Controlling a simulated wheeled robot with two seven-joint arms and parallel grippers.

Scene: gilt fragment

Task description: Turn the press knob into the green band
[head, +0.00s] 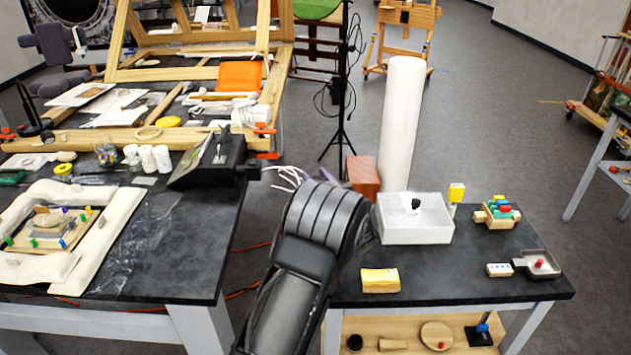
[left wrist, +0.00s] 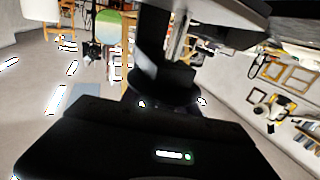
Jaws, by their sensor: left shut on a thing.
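A black box-like device (head: 208,160) with a sloped face and a small upright lever stands at the right rear of the left table. A dark knob-like part (head: 249,172) sticks out of its right side; I take this for the press and its knob, but cannot be sure. In the left wrist view, my left gripper (left wrist: 163,88) is shut on a dark thing too shadowed to name. My right gripper is not in view.
The left table (head: 185,250) holds a padded frame with pegs and several jars. The right table (head: 450,275) holds a white bin (head: 415,232), a yellow block (head: 380,280) and small trays. A tall white roll (head: 402,125) and a thin stand are behind; floor separates the tables.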

